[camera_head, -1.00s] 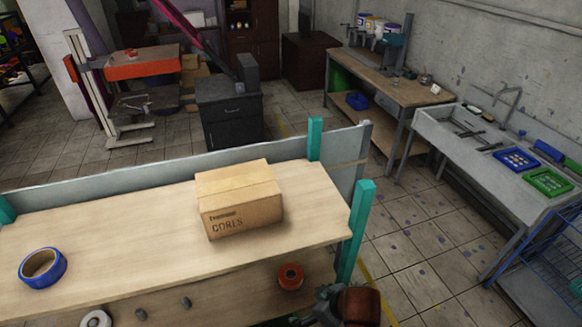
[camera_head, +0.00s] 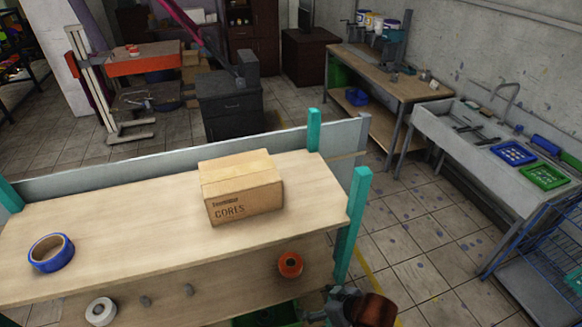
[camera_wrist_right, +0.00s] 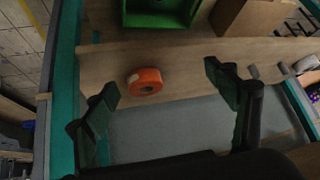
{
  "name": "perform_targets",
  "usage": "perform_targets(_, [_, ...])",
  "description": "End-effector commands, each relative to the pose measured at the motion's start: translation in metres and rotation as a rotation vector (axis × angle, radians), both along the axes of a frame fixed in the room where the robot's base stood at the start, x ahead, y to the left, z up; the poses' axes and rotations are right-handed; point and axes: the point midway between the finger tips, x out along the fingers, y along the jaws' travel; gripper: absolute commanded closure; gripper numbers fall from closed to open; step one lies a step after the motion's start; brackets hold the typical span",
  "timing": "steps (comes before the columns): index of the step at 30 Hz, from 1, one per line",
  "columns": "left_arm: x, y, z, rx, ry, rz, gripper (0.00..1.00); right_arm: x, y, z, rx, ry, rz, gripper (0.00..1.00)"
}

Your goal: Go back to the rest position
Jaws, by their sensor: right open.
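My right gripper shows at the bottom of the head view (camera_head: 340,300), right of the lower shelf's end. In the right wrist view its two fingers stand wide apart with nothing between them (camera_wrist_right: 164,88). Behind the gap, an orange tape roll (camera_wrist_right: 145,82) lies on a wooden shelf, apart from the fingers. In the head view an orange roll (camera_head: 290,264) lies on the lower shelf, left of the gripper. My left gripper is out of sight.
The wooden table top (camera_head: 120,220) carries a cardboard box (camera_head: 242,188) and a blue tape roll (camera_head: 51,253). A white roll (camera_head: 100,311) lies on the lower shelf. Teal posts (camera_head: 351,222) edge the table. Tiled floor (camera_head: 420,240) is clear to the right. A green bin (camera_wrist_right: 160,12) sits beyond the shelf.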

Motion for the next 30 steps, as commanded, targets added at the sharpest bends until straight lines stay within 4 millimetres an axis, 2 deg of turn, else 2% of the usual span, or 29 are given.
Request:
perform_targets(2, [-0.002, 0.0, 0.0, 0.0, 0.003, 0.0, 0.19, -0.003, -0.02, -0.013, 0.016, 0.015, -0.074, 0.21])
perform_targets(5, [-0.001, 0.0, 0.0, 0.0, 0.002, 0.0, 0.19, -0.009, -0.062, -0.034, 0.011, 0.037, -0.194, 0.21])
perform_targets(7, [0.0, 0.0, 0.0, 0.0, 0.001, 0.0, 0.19, -0.02, -0.097, -0.053, -0.011, 0.059, -0.285, 0.21])
perform_targets(9, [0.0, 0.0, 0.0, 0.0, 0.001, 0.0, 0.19, -0.038, -0.134, -0.073, -0.044, 0.093, -0.373, 0.21])
perform_targets(12, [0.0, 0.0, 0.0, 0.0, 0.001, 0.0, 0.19, -0.068, -0.178, -0.097, -0.097, 0.142, -0.473, 0.21])
perform_targets(15, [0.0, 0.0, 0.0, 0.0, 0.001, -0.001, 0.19, -0.097, -0.212, -0.114, -0.144, 0.184, -0.546, 0.21])
perform_targets(24, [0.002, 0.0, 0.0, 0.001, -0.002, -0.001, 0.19, -0.18, -0.279, -0.146, -0.265, 0.309, -0.692, 0.21])
perform_targets(30, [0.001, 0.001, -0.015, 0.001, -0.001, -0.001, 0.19, -0.161, -0.276, -0.224, -0.266, 0.328, -0.67, 0.21])
